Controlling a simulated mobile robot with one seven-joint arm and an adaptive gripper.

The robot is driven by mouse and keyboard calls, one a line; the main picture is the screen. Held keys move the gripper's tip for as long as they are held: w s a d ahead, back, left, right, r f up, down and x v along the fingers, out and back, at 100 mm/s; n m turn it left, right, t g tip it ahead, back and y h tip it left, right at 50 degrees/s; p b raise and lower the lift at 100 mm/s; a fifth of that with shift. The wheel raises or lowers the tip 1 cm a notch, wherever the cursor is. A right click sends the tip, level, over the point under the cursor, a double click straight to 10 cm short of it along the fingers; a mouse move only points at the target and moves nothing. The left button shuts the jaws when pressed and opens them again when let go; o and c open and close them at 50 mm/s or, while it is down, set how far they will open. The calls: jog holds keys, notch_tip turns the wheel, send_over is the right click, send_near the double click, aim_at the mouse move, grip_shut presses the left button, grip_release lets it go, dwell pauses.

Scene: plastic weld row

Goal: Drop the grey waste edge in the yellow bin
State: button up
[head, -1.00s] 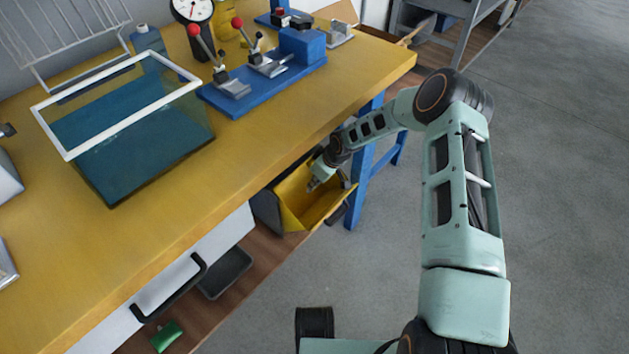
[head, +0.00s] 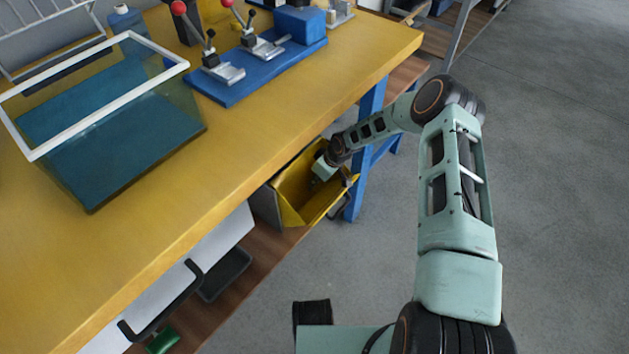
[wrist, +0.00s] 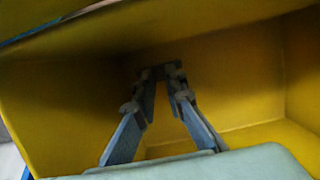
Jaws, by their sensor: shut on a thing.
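The yellow bin (head: 291,208) stands under the right end of the bench, open towards me. In the wrist view its yellow walls (wrist: 225,75) fill most of the picture. My gripper (wrist: 162,75) reaches inside the bin, its two grey fingers converging at the tips. Its wrist part also shows at the bin mouth in the head view. The fingers are shut on the grey waste edge, of which only a small dark grey bit (wrist: 160,71) shows between the tips. The rest of it is hidden or too dark to tell.
The yellow bench top (head: 235,150) is above and left of the bin. It carries a white-framed tank (head: 110,160) and a blue clamp fixture (head: 235,85). A blue bench leg (head: 362,165) stands right beside the bin. The grey floor (head: 560,200) on the right is clear.

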jog(key=shift+f, duration=0.15)
jog(key=shift+f, duration=0.45)
jog(key=o, duration=0.7)
jog(key=p+v, duration=0.4)
jog(key=v, duration=0.9)
jog(key=shift+r, duration=0.15)
jog(key=shift+w+a, duration=0.1)
jog(key=shift+a, duration=0.05)
